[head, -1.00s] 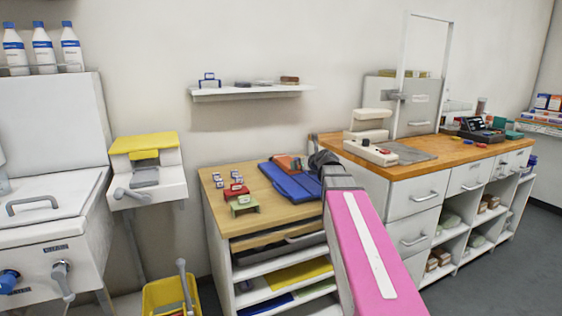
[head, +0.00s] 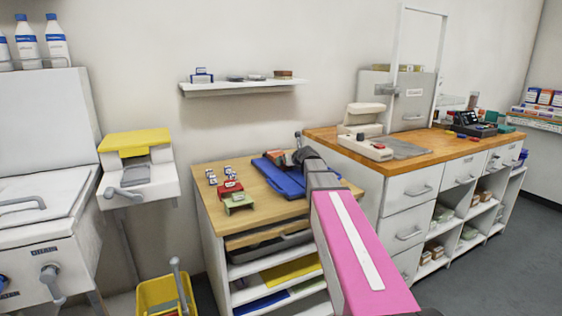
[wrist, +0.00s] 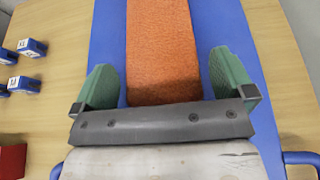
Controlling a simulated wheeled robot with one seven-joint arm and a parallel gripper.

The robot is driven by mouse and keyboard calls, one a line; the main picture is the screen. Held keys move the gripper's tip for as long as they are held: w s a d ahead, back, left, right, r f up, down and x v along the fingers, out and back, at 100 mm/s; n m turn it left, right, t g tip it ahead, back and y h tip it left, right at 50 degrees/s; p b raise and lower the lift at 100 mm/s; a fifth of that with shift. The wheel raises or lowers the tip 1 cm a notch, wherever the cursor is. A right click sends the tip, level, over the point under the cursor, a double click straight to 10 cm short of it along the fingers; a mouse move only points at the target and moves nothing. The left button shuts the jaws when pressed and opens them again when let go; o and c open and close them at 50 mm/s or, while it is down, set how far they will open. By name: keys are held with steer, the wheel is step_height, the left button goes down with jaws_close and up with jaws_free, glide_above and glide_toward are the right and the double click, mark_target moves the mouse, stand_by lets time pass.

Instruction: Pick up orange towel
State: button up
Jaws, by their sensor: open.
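The orange towel (wrist: 162,50) lies folded in a long strip on a blue tray (wrist: 107,32) in the wrist view. My gripper (wrist: 165,82) is open, with one green finger on each side of the towel's near end and a gap on both sides. I cannot tell how high the fingertips are above the tray. In the head view, only a small part of the towel (head: 277,158) shows on the blue tray (head: 284,182). My arm hides the rest.
The tray lies on a wooden-topped cabinet (head: 255,218). Small blue-and-white items (wrist: 30,47) and a red item (wrist: 12,160) stand left of the tray. A wall shelf (head: 240,88) hangs behind. Another counter (head: 415,175) stands to the right.

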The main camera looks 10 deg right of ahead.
steer(key=x, duration=0.2)
steer(key=shift+w+f, duration=0.1)
steer(key=shift+w, duration=0.15)
steer(key=shift+c, duration=0.3)
steer(key=c, duration=0.8)
